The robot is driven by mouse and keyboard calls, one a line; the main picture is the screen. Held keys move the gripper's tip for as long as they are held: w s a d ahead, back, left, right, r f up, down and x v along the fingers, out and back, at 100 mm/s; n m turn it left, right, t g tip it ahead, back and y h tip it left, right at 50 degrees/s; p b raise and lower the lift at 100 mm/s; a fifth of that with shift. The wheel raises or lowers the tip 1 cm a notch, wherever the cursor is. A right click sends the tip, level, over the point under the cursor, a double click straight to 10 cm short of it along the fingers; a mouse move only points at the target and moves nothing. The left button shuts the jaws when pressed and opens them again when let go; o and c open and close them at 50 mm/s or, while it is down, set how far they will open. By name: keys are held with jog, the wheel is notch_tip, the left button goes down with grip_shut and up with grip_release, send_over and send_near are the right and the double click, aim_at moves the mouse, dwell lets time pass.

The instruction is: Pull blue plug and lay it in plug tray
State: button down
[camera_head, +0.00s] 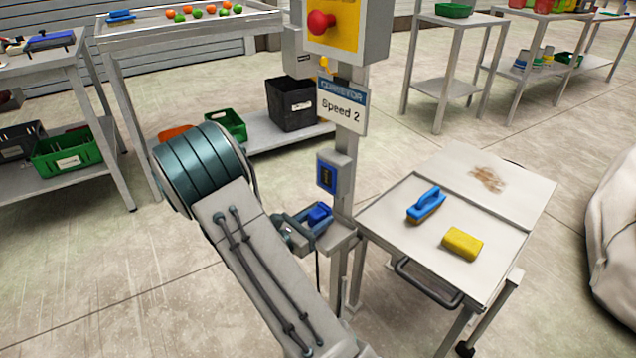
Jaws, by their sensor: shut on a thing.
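The blue plug (319,213) is at the end of my gripper (306,220), which is shut on it. The plug is below and a little left of a blue socket box (327,174) on the grey post, and is apart from it. A small grey ledge (338,238) on the post, which looks like the plug tray, lies just below and to the right of the plug. I cannot tell whether the plug touches it. A dark cable (317,268) hangs below. My arm hides part of the gripper and the ledge's left side.
The post (345,150) carries a "Speed 2" sign (342,105) and a red stop button (320,22). A cart (400,240) to the right holds a blue-handled brush (426,203) and a yellow sponge (462,243). A table with fruit (200,28) stands behind.

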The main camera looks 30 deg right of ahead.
jog(key=shift+f+b, duration=0.45)
jog(key=shift+f, duration=0.35)
dwell(0.7)
jog(key=c, duration=0.9)
grip_release()
jog(key=shift+o, duration=0.2)
jog(key=p+v, duration=0.4)
jog(key=v, duration=1.9)
jog(key=shift+d, duration=0.1)
